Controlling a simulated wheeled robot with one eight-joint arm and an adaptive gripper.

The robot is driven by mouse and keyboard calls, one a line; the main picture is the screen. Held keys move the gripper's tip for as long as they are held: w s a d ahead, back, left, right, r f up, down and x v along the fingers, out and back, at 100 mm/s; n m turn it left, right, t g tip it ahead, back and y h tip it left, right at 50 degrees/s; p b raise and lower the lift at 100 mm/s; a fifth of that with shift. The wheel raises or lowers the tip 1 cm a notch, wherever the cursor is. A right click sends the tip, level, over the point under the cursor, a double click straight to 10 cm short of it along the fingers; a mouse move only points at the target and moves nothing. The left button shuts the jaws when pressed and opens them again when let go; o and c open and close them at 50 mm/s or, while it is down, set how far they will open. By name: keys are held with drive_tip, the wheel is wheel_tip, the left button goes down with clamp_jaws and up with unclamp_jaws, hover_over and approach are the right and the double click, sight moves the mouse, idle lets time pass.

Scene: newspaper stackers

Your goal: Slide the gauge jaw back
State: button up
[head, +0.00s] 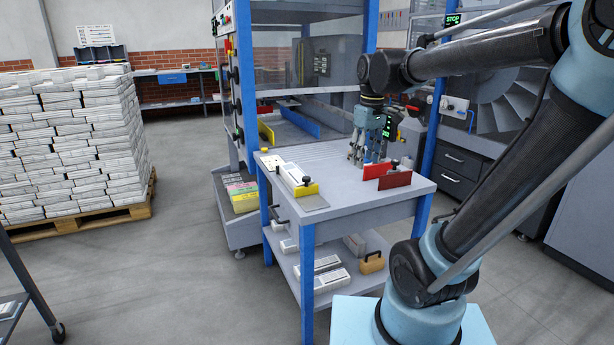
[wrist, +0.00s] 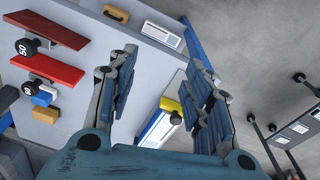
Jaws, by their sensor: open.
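The gauge (head: 297,175) lies at the left of the grey worktable, with a long pale bar. I cannot tell which end of travel the jaw is at. My gripper (head: 357,158) is open and empty, pointing down above the table, to the right of and farther back than the jaw. Its spread fingers (wrist: 160,55) also show in the wrist view.
Two red plates with black knobs, one brighter (head: 376,170) and one darker (head: 396,180), stand on the table right of my gripper. The worktable (head: 350,200) has blue legs and a lower shelf with bundles and a tan block (head: 372,262). Clear tabletop lies between gauge and plates.

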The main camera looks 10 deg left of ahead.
drive_tip(key=w+a+r+n, duration=0.2)
drive_tip(key=w+a, duration=0.1)
drive_tip(key=a, duration=0.2)
drive_tip(key=w+a+r+n, duration=0.2)
drive_tip(key=w+a+r, duration=0.1)
drive_tip(key=a, duration=0.2)
drive_tip(key=r+n+g, duration=0.1)
drive_tip(key=n, duration=0.1)
hover_over(306, 177)
wheel_tip(306, 177, down, 17)
drive_tip(key=shift+s+d+f, duration=0.1)
drive_tip(key=shift+s, duration=0.05)
drive_tip(key=shift+c, duration=0.2)
